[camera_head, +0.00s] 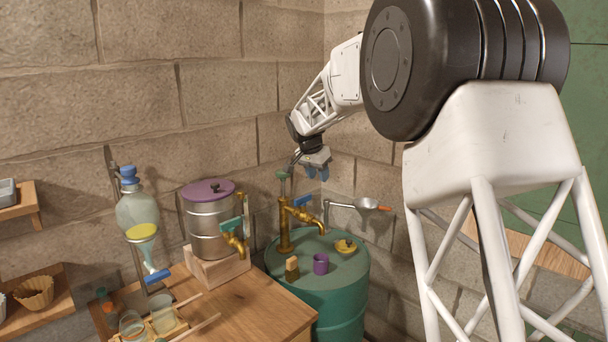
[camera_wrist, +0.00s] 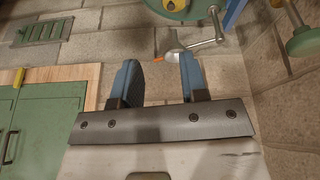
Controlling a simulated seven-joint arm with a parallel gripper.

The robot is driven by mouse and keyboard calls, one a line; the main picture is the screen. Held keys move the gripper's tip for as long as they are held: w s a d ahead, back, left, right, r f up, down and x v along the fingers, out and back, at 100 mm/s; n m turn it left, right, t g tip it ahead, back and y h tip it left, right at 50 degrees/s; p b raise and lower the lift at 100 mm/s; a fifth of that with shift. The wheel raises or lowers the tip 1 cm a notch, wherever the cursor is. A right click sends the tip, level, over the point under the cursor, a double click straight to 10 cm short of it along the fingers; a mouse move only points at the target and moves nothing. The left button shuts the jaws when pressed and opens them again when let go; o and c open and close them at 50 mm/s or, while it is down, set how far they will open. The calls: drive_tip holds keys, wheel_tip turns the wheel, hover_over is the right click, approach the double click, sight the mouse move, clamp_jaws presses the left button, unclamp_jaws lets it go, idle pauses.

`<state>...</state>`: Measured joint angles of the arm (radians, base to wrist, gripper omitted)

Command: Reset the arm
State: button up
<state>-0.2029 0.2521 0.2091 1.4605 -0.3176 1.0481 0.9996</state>
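My gripper (camera_head: 317,172) is at the end of my white arm, raised above the back of the green drum (camera_head: 340,292), near the brass pump tap (camera_head: 287,228). In the wrist view my gripper (camera_wrist: 157,66) shows two blue fingers standing apart with nothing between them. Grey stone surface shows in that gap. The gripper looks clear of the drum top, though its exact distance to the pump's green top (camera_head: 282,176) is hard to tell.
A purple cup (camera_head: 321,264) and a yellow round item (camera_head: 346,246) sit on the drum. Left are a steel pot with purple lid (camera_head: 208,188), a glass flask (camera_head: 138,212) and glass jars (camera_head: 162,314) on a wooden table (camera_head: 262,312).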

drive_tip(key=s+d+r+n, duration=0.15)
drive_tip(key=s+d, duration=0.25)
drive_tip(key=s, duration=0.7)
drive_tip(key=s+d+r+n+y, duration=0.1)
drive_tip(key=s+d+r, duration=0.15)
drive_tip(key=s, duration=0.75)
drive_tip(key=s+d+r+n, duration=0.1)
drive_tip(key=s+d, duration=0.3)
drive_tip(key=s, duration=0.7)
drive_tip(key=s+d+f+n, duration=0.1)
drive_tip(key=s+f, duration=0.2)
drive_tip(key=s, duration=0.6)
drive_tip(key=s+d+f+n+y, duration=0.1)
drive_tip(key=s+f, duration=0.3)
drive_tip(key=s, duration=0.6)
drive_tip(key=s+d+f+n, duration=0.1)
drive_tip(key=s+f+n, duration=0.1)
drive_tip(key=s, duration=0.8)
drive_tip(key=shift+d+f, duration=0.3)
drive_tip(key=shift+f, duration=0.55)
